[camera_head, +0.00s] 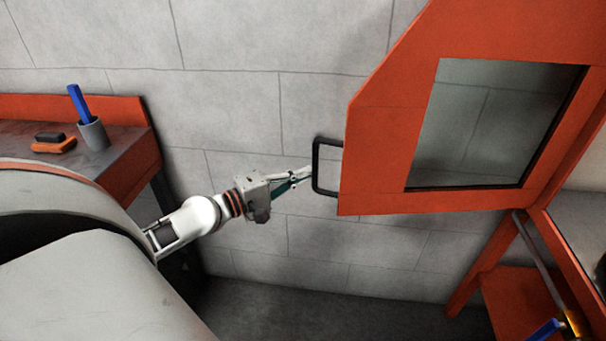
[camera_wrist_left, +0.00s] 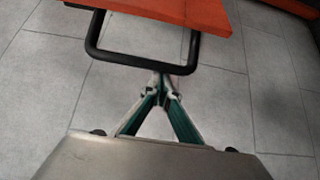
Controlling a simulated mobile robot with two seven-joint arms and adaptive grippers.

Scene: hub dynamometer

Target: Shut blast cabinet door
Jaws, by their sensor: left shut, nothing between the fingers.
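The orange blast cabinet door (camera_head: 385,150) with a dark-framed window (camera_head: 495,115) stands swung open on the right of the head view. A black loop handle (camera_head: 317,168) sticks out from its left edge. My left gripper (camera_head: 308,172) is shut and empty, its fingertips right at the handle's outer bar. In the left wrist view the door edge (camera_wrist_left: 180,10) and the handle (camera_wrist_left: 140,60) lie ahead of my left gripper (camera_wrist_left: 162,80); the tips meet at the handle's bar. I cannot tell whether they touch it. My right gripper is not in view.
The orange cabinet frame (camera_head: 480,268) stands at the lower right, with a blue-handled thing (camera_head: 545,330) by it. A grey block wall is behind.

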